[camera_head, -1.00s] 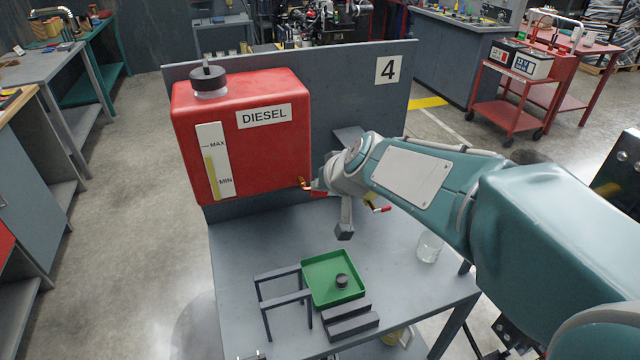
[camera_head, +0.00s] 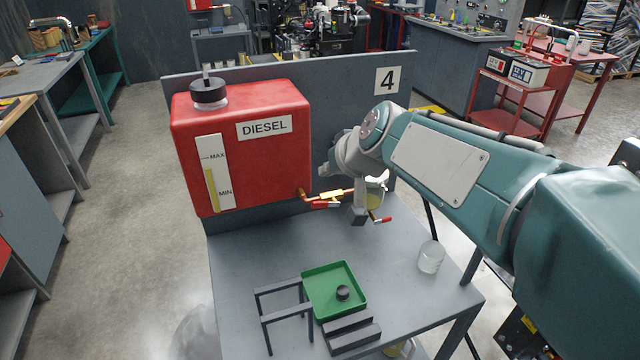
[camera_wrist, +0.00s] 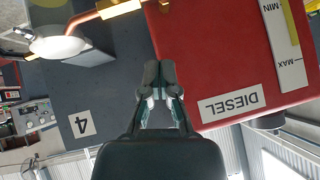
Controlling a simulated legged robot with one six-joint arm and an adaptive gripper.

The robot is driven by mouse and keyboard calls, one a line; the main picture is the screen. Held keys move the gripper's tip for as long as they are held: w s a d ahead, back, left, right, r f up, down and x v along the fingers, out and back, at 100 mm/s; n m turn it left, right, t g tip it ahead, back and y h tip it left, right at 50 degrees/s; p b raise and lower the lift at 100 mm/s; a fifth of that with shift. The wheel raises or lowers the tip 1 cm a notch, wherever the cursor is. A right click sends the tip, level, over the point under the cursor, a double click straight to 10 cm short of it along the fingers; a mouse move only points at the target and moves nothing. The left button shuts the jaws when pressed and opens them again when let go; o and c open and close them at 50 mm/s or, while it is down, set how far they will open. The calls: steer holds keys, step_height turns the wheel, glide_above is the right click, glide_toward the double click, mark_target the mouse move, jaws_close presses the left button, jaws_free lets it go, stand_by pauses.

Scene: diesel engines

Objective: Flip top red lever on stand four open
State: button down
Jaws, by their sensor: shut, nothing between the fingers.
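The red diesel tank (camera_head: 245,160) stands on stand four, marked by the "4" sign (camera_head: 387,80). A copper outlet and brass valve (camera_head: 335,195) leave its lower right side. The top red lever (camera_head: 325,205) lies along this valve, roughly horizontal. A second red-tipped lever (camera_head: 381,220) sits lower right, partly behind my wrist. My gripper (camera_head: 323,172) is just above the valve, beside the tank, apart from the lever. In the inverted wrist view, my gripper (camera_wrist: 160,88) is shut and empty in front of the tank edge; the brass valve (camera_wrist: 120,8) is at the top border.
A pale bowl (camera_wrist: 58,46) hangs by the pipe. On the stand's table are a green tray (camera_head: 318,275) with a black cap, a dark frame (camera_head: 285,290), a step block (camera_head: 350,333) and a clear glass (camera_head: 430,257). The back panel (camera_head: 340,90) rises behind.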

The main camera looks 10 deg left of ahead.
steer(key=v, duration=0.9)
steer(key=shift+d, duration=0.15)
steer(key=shift+f, duration=0.2)
